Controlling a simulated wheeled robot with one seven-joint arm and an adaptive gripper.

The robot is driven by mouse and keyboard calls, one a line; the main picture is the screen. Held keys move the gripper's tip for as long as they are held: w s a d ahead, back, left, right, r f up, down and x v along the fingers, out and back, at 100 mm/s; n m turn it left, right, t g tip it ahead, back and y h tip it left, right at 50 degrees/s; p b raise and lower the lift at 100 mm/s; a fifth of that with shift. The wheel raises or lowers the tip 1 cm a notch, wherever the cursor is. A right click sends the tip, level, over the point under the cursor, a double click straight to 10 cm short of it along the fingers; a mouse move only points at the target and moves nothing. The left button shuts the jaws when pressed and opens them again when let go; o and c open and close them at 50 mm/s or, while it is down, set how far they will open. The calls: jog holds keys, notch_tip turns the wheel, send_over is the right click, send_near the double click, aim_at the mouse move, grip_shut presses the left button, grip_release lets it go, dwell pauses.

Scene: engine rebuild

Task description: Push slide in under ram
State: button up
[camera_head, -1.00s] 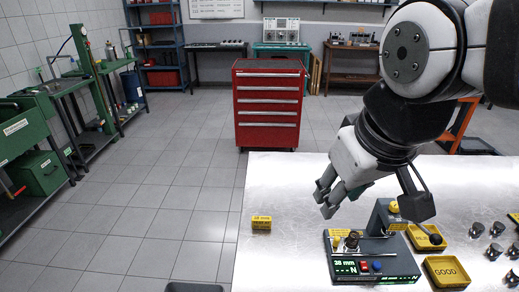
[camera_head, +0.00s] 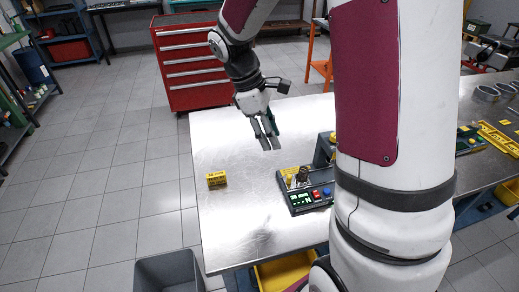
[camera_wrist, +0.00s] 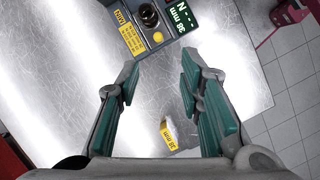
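The press (camera_head: 312,200) is a small blue-grey bench unit with a green-lit display, a red and a blue button and an upright column. In the wrist view the dark piece (camera_wrist: 148,16), yellow knob (camera_wrist: 158,37) and display (camera_wrist: 180,18) show at the top. The ram is hidden behind my arm in the head view, and I cannot make out the slide clearly. My gripper (camera_head: 268,145) is open and empty above the table, left of the press; its green-padded fingers (camera_wrist: 158,82) stand apart.
A yellow block marked 38 mm (camera_head: 216,179) lies near the left edge of the metal table (camera_head: 240,225). Bare tabletop separates it from the press. A grey bin (camera_head: 170,272) stands on the floor, and a red tool cabinet (camera_head: 192,65) behind. My arm covers the middle right.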

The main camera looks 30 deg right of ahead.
aim_at(289, 175)
jog(key=shift+n, duration=0.3)
jog(key=p+x, duration=0.1)
jog(key=x, duration=1.4)
jog(key=shift+w+d+f, duration=0.1)
jog(key=shift+w, duration=0.05)
grip_shut()
